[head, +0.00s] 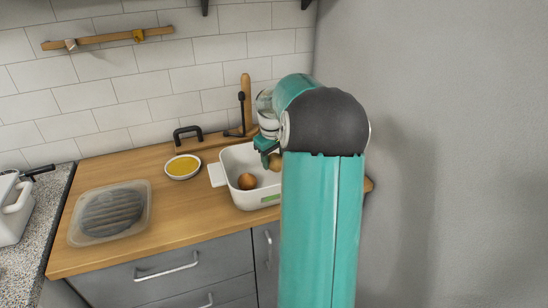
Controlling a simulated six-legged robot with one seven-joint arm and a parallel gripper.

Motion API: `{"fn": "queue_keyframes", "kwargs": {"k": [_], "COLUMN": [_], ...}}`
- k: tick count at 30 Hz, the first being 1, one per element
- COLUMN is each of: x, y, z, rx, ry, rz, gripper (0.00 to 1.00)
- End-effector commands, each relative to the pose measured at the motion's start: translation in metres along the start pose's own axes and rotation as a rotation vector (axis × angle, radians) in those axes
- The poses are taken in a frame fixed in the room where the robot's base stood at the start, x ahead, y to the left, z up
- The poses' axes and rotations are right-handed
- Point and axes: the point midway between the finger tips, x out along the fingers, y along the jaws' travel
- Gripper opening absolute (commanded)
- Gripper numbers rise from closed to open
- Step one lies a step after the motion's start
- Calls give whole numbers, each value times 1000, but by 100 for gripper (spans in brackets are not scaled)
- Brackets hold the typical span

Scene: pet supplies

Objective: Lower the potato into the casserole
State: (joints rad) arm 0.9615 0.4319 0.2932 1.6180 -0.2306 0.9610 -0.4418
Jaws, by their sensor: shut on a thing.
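The white casserole (243,200) stands on the wooden counter, with a handle sticking out at its left. My gripper (271,158) is over its right part, partly hidden by my own arm. It is shut on a light brown potato (275,162), of which only part shows. The potato appears at or just below rim height; whether it touches the casserole cannot be told. A second, darker brown round thing (247,181) lies inside the casserole, left of the gripper.
A white bowl of yellow food (183,167) stands left of the casserole. A clear container with a dark ribbed thing (110,209) sits farther left on the counter (150,235). A wooden board with a black handle (188,134) and an upright wooden stick (246,100) are behind.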

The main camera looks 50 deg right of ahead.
Motion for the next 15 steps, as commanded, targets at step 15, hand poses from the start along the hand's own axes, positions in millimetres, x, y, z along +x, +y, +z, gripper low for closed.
{"fn": "queue_keyframes", "kwargs": {"k": [15], "x": [7], "y": [-1], "z": [0], "rx": [0], "ry": [0], "rz": [0], "gripper": [25]}}
